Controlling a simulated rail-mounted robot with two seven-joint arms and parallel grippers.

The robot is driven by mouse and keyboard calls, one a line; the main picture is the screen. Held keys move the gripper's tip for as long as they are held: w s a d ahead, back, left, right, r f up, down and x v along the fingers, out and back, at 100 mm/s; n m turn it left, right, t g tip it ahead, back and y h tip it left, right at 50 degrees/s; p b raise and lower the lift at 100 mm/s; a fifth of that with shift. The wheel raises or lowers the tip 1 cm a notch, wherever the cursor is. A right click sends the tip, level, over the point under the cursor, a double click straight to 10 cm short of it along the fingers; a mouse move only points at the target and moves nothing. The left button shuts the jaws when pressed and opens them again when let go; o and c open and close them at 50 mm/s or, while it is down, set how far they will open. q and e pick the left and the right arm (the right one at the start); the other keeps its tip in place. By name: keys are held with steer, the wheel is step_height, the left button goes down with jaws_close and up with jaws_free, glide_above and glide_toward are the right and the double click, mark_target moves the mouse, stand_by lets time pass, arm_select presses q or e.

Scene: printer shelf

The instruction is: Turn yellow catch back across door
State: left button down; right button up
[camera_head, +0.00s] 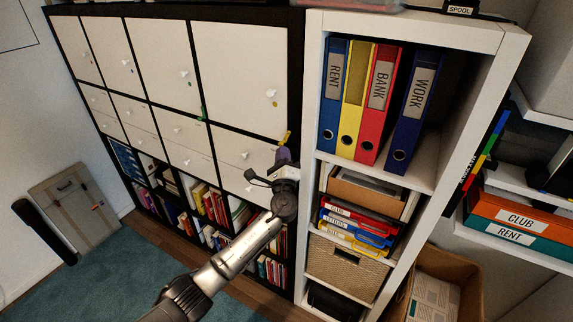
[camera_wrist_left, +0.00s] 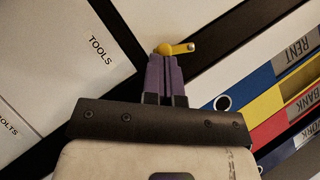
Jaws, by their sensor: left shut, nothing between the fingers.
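The yellow catch (camera_head: 287,137) sits on the dark cabinet frame, near the lower right corner of the large white door (camera_head: 240,65). In the left wrist view the yellow catch (camera_wrist_left: 178,48) has a round hub at its left and a short arm pointing right. My left gripper (camera_head: 283,155) is at the catch, its purple fingers shut and empty. In the left wrist view the fingertips (camera_wrist_left: 167,60) lie right at the hub's lower side; I cannot tell whether they touch it. My right gripper is in neither view.
The white shelf (camera_head: 312,110) with upright binders (camera_head: 383,95) stands close to the right of my left gripper. A white front labelled TOOLS (camera_wrist_left: 75,50) lies left of the fingers. A green catch (camera_head: 202,116) sits farther left. Books fill the lower cubbies.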

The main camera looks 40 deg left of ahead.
arm_select(q)
steer(key=a+m+t+h+b, duration=0.1)
steer(key=m+t+h+b, duration=0.1)
steer(key=m, duration=0.4)
steer(key=a+r+m+t+h+b, duration=0.1)
steer(key=m+t+h+b, duration=0.2)
steer(key=m+h+b, duration=0.2)
steer(key=a+m+t+h+b, duration=0.2)
steer(key=m+t+h+b, duration=0.1)
steer(key=m+b, duration=0.3)
steer(key=shift+s+r+m+h, duration=0.35)
steer(key=shift+m+h, duration=0.25)
steer(key=shift+h, duration=0.1)
steer(key=s+d+f+b, duration=0.2)
steer(key=s+f, duration=0.6)
steer(key=f, duration=0.2)
steer(key=shift+d+f, duration=0.2)
steer(key=shift+w, duration=0.1)
